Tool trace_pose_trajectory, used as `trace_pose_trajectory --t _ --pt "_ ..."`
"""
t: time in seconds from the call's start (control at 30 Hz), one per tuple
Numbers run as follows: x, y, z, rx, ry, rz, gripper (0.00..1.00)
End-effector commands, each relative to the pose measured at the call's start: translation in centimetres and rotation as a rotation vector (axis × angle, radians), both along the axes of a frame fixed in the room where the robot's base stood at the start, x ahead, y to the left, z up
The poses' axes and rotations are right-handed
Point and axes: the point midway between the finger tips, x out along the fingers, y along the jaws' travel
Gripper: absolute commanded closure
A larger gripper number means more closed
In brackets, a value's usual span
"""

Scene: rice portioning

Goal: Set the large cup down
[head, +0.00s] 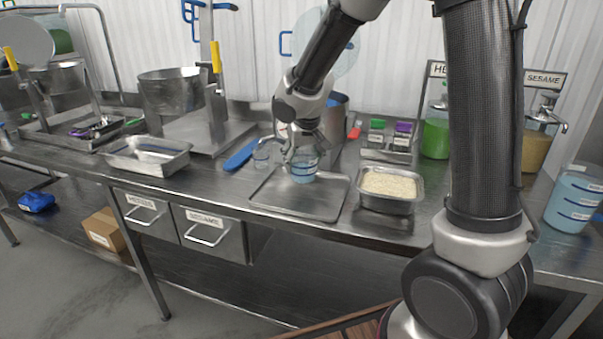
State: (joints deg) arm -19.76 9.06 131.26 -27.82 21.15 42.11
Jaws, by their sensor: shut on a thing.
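The large cup (303,174) is clear with blue markings. It is upright at the back part of a flat metal tray (322,213) on the steel counter. My gripper (303,156) is shut on the large cup from above, and its fingers cover part of the cup's upper part. I cannot tell whether the cup's base touches the tray.
A metal pan of rice (407,206) sits right of the tray. A blue flat tool (240,155) lies to the left, near an empty metal pan (150,172). A metal pot (338,105) stands behind my gripper. The tray's front half is clear.

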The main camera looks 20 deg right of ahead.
Motion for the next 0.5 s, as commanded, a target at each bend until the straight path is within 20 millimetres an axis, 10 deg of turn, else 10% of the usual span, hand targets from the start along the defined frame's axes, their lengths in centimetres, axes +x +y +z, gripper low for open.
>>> trace_pose_trajectory --t 0.5 --pt "0.0 0.1 -3.9 0.002 -0.001 0.001 0.62"
